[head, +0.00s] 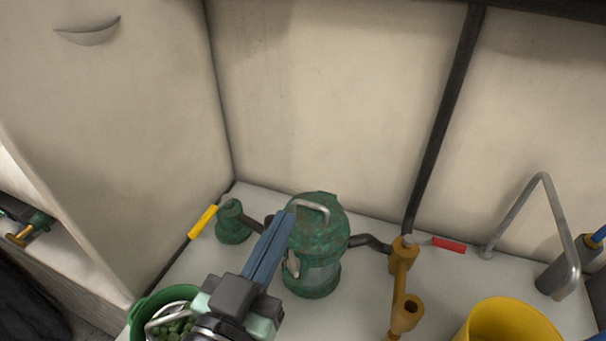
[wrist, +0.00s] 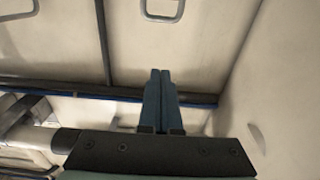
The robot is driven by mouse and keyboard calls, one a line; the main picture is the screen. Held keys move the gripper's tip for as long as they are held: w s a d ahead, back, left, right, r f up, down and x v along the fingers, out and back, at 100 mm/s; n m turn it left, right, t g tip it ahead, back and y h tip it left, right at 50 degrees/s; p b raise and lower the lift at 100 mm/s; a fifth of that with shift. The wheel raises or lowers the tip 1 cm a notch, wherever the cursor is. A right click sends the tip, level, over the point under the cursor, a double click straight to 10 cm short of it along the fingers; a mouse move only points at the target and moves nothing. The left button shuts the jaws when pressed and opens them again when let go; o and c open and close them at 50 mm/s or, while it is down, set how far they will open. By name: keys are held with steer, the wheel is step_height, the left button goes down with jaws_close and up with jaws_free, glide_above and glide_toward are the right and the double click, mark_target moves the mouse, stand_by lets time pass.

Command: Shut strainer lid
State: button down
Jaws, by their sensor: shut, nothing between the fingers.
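The strainer (head: 318,275) is a green, weathered round body with a clear window, standing on the white shelf in the head view. Its domed green lid (head: 322,215) sits on top, with a grey bar handle (head: 312,206) along its upper edge. I cannot tell whether the lid is fully seated. My gripper (head: 286,216) is shut and empty, its blue fingers pointing up and overlapping the left of the lid in the picture. I cannot tell whether they touch it. In the wrist view the shut fingers (wrist: 160,88) point at the pale walls, and the strainer is out of sight.
A green valve with a yellow lever (head: 203,221) stands left of the strainer. A brass pipe fitting (head: 403,262) and red lever (head: 448,245) are to its right. A green bucket (head: 137,318), yellow bucket (head: 508,308) and bent metal rail (head: 517,215) crowd the shelf.

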step_height(320, 180, up, 4)
steer(key=w+g+p, duration=0.1)
steer(key=g+p, duration=0.1)
steer(key=p, duration=0.6)
steer(key=g+y+p, duration=0.2)
steer(key=g+p, duration=0.2)
steer(key=p, duration=1.5)
glide_above(307, 225)
steer(key=shift+w+d+f, duration=0.1)
steer(key=shift+w+f, duration=0.1)
steer(key=shift+f, duration=0.35)
steer(key=shift+w+f, duration=0.2)
steer(key=shift+f, duration=0.35)
steer(key=f, duration=0.3)
steer(key=shift+s+f, duration=0.2)
steer(key=shift+s, duration=0.1)
steer(key=shift+s+f, duration=0.1)
steer(key=shift+f, duration=0.3)
